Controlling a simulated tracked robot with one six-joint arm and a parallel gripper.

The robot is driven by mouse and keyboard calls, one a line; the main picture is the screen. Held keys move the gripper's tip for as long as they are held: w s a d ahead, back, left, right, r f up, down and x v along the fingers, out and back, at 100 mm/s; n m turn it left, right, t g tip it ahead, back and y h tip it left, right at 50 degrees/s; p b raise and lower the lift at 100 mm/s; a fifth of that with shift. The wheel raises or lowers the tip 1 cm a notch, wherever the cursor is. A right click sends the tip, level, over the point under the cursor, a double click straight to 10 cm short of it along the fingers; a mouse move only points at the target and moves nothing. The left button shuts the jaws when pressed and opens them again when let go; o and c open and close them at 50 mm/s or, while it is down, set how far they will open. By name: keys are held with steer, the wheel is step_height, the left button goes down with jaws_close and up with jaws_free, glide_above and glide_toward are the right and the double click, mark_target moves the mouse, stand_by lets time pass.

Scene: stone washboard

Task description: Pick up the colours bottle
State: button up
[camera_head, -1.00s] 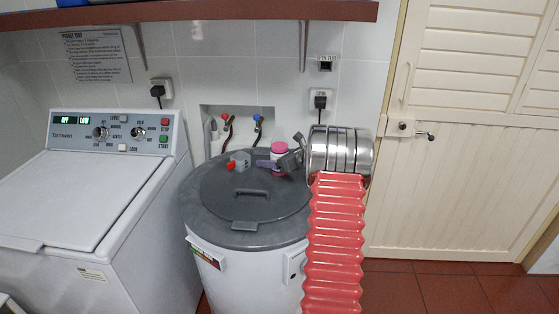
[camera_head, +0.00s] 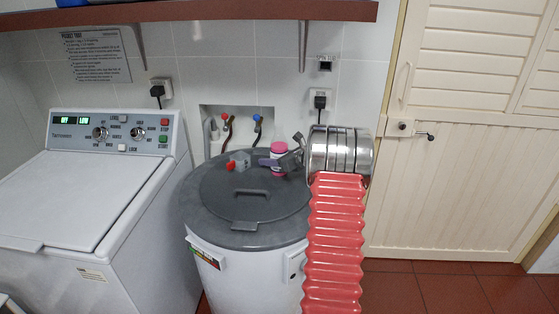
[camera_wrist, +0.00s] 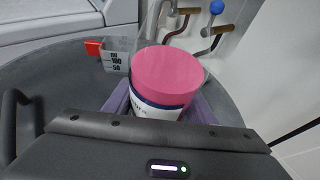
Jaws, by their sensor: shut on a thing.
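The bottle looks upright. I cannot tell whether its base touches the lid.
A grey measuring cup (camera_head: 240,159) with a red part stands on the tub lid (camera_head: 230,200), left of the bottle. A white washing machine (camera_head: 90,190) is at left. Taps (camera_head: 242,119) are in a wall recess behind, and a shelf (camera_head: 190,10) overhangs the wall.

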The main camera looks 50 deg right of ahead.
steer(key=c, duration=0.6)
steer(key=shift+o, duration=0.2)
steer(key=shift+r, duration=0.1)
step_height(320, 180, up, 10)
stand_by(0.6)
